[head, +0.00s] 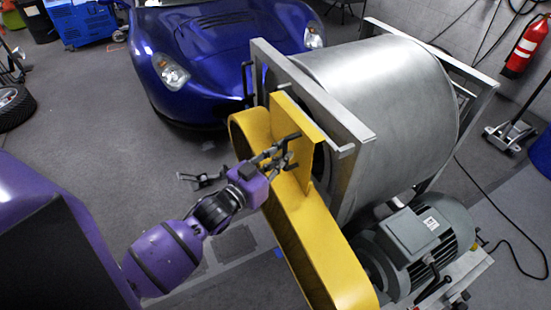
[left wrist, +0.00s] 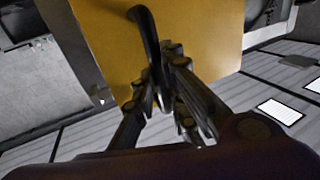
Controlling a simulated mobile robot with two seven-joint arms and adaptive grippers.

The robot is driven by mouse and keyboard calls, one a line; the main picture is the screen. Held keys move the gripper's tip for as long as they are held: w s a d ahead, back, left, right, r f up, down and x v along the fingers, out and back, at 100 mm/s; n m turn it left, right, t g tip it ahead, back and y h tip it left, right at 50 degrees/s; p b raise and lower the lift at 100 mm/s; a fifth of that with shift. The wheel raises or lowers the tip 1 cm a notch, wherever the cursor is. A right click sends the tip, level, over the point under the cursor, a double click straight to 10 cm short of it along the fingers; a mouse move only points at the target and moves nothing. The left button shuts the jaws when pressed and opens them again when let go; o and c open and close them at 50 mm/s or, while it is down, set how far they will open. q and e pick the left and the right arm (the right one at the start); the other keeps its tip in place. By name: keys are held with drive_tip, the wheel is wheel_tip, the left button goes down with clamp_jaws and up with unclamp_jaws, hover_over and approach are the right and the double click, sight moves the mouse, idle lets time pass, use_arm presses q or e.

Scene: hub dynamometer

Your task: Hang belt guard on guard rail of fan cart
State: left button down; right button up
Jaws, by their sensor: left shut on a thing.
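The yellow belt guard (head: 302,222) is a long, rounded cover with a flat upper plate. It stands tilted along the near side of the fan cart (head: 385,95), in front of the drum's end. My left gripper (head: 277,154) is shut on the guard's black handle (left wrist: 147,30); the fingers also show in the left wrist view (left wrist: 162,92). The guard rail (head: 316,95) is the grey bar along the cart's upper near edge, just behind the guard's plate. I cannot tell whether the guard touches the rail. My right gripper is not in view.
A grey motor (head: 428,232) sits low on the cart, right of the guard. A blue car (head: 215,50) stands behind, and a fire extinguisher (head: 526,46) hangs on the right wall. The floor (head: 90,125) at left is largely clear.

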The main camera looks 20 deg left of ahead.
sight(299, 150)
use_arm(q)
drive_tip(key=shift+w+d+r+b, duration=0.1)
drive_tip(key=shift+w+d+b, duration=0.15)
drive_tip(key=shift+w+d, duration=0.45)
drive_tip(key=shift+w+d+r+b, duration=0.1)
drive_tip(key=shift+w+d+b, duration=0.1)
drive_tip(key=shift+w+d, duration=0.5)
drive_tip(key=shift+w+a+f, duration=0.15)
drive_tip(key=shift+a+f, duration=0.1)
drive_tip(key=shift+f, duration=0.35)
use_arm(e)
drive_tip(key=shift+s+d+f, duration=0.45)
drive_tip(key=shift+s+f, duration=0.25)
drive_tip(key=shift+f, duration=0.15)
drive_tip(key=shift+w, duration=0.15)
